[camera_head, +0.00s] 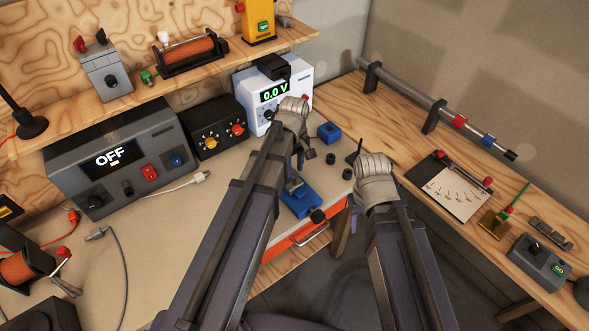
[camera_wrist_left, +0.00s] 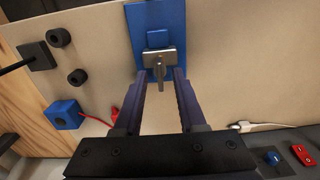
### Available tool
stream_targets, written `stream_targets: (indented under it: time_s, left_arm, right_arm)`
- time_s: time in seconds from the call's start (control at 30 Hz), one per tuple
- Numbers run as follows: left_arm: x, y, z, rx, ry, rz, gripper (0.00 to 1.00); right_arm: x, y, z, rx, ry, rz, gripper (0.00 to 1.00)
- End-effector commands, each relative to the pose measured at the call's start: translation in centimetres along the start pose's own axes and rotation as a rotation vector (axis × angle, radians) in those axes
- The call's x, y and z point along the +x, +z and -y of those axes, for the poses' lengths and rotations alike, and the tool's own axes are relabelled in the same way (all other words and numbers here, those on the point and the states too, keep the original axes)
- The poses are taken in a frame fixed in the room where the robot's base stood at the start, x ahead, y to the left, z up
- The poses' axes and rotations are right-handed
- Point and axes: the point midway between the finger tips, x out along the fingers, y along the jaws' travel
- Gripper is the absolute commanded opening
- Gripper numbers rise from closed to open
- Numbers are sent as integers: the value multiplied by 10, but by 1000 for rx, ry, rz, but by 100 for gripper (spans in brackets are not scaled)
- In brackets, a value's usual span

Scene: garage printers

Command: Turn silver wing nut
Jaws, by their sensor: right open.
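In the left wrist view, a silver wing nut (camera_wrist_left: 150,58) sits on a blue block (camera_wrist_left: 141,20), with a silver rod end pointing toward the gripper. My left gripper (camera_wrist_left: 161,74) is open, its two dark fingertips on either side of that silver end. I cannot tell whether they touch it. In the head view, the blue block (camera_head: 309,204) stands near the bench's front edge, partly hidden by my left arm, and my left gripper (camera_head: 294,180) is right above it. My right gripper (camera_head: 354,154) is mostly hidden behind its wrist, right of the blue block, away from it.
A small blue box (camera_head: 329,132) and black knobs (camera_head: 330,159) lie beyond the block. A white voltage supply (camera_head: 302,72) and a grey unit reading OFF (camera_head: 115,155) stand at the back. An orange drawer (camera_head: 290,246) is below the bench edge. A side bench (camera_head: 400,128) runs along the right.

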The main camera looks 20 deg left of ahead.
Motion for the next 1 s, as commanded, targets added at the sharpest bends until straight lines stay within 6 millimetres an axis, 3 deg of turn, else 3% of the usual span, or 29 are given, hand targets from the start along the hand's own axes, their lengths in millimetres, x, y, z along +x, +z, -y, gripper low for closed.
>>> stream_targets:
  time_s: [0.5, 1.0]
  left_arm:
    - [-32, 0, 0, 0, 0, 0, 40]
    - [-34, 0, 0, 69, 0, 0, 40]
  right_arm:
    - [-31, 2, -3, 0, 0, 0, 50]
    - [-33, 2, -3, 0, 0, 0, 50]
